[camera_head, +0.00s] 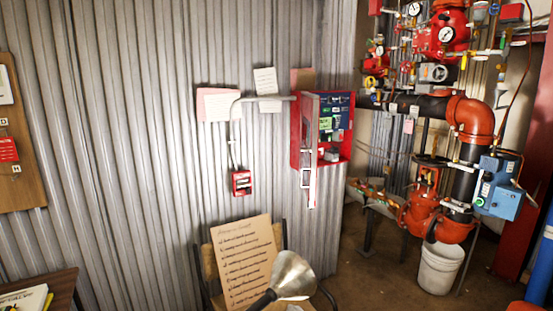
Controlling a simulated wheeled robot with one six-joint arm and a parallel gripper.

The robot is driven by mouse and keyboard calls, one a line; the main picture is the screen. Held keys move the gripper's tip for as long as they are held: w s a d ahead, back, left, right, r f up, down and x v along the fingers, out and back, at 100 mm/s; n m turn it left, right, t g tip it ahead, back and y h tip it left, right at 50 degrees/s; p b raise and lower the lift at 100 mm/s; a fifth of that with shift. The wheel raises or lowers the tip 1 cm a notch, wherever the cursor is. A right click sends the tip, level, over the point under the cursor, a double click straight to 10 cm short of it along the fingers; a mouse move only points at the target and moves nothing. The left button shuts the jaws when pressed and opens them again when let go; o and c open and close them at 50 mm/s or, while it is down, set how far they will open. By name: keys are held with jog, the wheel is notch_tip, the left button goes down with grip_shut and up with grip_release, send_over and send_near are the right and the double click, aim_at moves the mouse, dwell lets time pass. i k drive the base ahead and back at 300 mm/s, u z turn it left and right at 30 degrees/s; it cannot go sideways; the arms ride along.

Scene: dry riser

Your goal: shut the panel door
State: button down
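A red panel box (347,148) is mounted on the corrugated metal wall right of centre. Its panel door (312,178) stands open, swung out from the box's left side toward me and seen almost edge-on. Past the door, the dark inside shows small controls and a green label. The door hides the left part of the inside. My gripper is not in view.
A small red call box (241,182) and pinned papers (220,106) are on the wall to the left. Below stand a chair with a handwritten board (244,262) and a metal cone-shaped thing (294,273). Red valves and pipes (472,118) and a white bucket (438,268) fill the right.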

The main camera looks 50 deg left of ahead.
aim_at(310, 105)
jog(key=k, duration=0.35)
jog(key=u, duration=1.75)
jog(key=k, duration=1.3)
jog(key=z, duration=0.5)
jog(key=i, duration=0.6)
jog(key=z, duration=0.55)
jog(key=i, duration=0.65)
jog(key=u, duration=0.7)
jog(key=i, duration=0.75)
jog(key=u, duration=0.7)
